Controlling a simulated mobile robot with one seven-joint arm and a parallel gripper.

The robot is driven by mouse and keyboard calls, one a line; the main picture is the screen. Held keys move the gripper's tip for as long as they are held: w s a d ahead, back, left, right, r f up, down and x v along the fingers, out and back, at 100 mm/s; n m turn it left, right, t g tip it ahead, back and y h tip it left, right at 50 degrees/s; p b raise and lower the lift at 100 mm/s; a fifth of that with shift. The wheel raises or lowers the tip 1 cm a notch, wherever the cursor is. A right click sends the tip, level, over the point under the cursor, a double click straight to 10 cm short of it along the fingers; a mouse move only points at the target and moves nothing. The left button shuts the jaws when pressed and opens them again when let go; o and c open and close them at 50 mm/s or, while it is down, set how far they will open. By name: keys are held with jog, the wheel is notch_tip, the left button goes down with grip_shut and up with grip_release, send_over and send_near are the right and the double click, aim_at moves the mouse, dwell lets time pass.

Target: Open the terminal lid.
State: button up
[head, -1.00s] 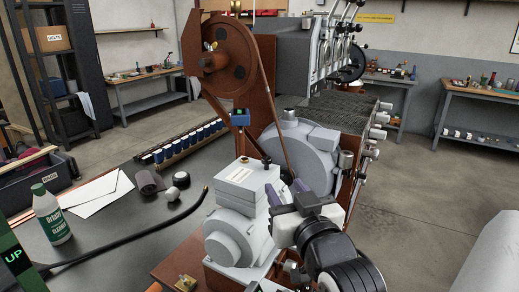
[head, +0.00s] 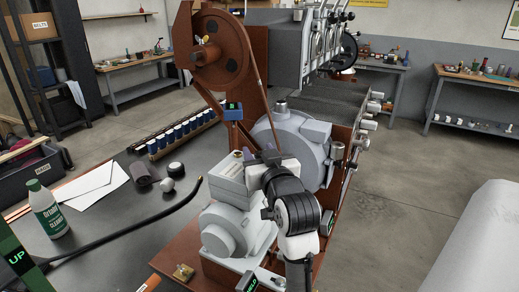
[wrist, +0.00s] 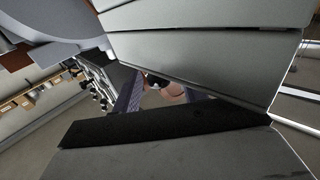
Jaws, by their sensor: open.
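The grey terminal box (head: 230,186) sits on top of the grey motor (head: 226,228), and its lid (head: 232,166) looks closed. A small brass-coloured knob (head: 237,154) stands at the top of the lid. My gripper (head: 261,155) is at the right side of the lid, near its upper edge; I cannot tell whether it touches. In the wrist view my gripper (wrist: 162,92) shows purple fingers apart, with a round brownish thing (wrist: 173,93) visible between them. Stacked grey panels, apparently the box and lid (wrist: 205,45), fill the upper part there. My wrist hides the box's right side.
A large grey round housing (head: 290,140) stands behind my gripper.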

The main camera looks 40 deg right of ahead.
jog(key=shift+w, duration=0.15)
jog(key=shift+c, duration=0.4)
grip_shut()
